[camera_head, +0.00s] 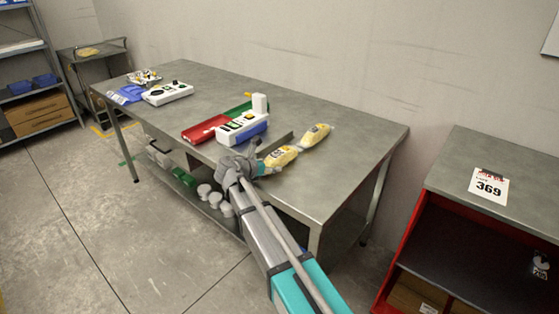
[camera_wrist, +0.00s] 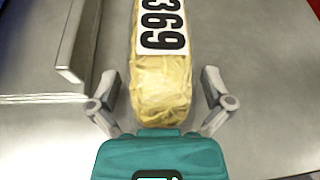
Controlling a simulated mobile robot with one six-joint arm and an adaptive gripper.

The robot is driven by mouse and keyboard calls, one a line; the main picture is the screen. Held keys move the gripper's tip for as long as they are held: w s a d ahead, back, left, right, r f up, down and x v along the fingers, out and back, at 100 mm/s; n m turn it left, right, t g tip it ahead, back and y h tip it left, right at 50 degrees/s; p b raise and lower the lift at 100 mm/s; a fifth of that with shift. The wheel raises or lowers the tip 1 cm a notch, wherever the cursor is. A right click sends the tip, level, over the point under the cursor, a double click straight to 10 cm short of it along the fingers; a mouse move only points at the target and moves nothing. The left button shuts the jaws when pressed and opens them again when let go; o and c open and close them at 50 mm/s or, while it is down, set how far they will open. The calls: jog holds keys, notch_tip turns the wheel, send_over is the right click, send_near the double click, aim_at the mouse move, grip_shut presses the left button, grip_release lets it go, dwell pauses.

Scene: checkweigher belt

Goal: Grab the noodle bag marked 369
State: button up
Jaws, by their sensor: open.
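The noodle bag marked 369 (camera_wrist: 160,85) is a yellow bag with a white label and black digits. In the wrist view it lies lengthwise between the fingers of my gripper (camera_wrist: 162,95), with clear gaps on both sides. My gripper is open, and its fingers flank the near end of the bag without touching it. In the head view my gripper (camera_head: 262,165) is low over the near edge of the metal table (camera_head: 370,125), beside a yellow bag (camera_head: 281,156). The label on that bag is too small to read there.
Another yellow bag (camera_head: 316,135) lies farther right on the table. A grey raised bar (camera_wrist: 76,42) stands left of the 369 bag. A white and blue device (camera_head: 242,128) and a red tray (camera_head: 204,129) are to the left. A red cabinet (camera_head: 450,250) bears a 369 card (camera_head: 488,186).

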jog(key=c, duration=1.1)
jog(key=shift+c, duration=0.2)
jog(key=shift+r, duration=0.1)
jog(key=shift+r+p, duration=0.95)
jog(key=shift+p, duration=0.15)
jog(key=s+d+r+p, duration=0.7)
jog(key=s+r+p, duration=0.3)
jog(key=s+r, duration=0.1)
jog(key=shift+s+d+p, duration=0.25)
jog(key=shift+s+p, duration=0.15)
jog(key=shift+s, duration=0.05)
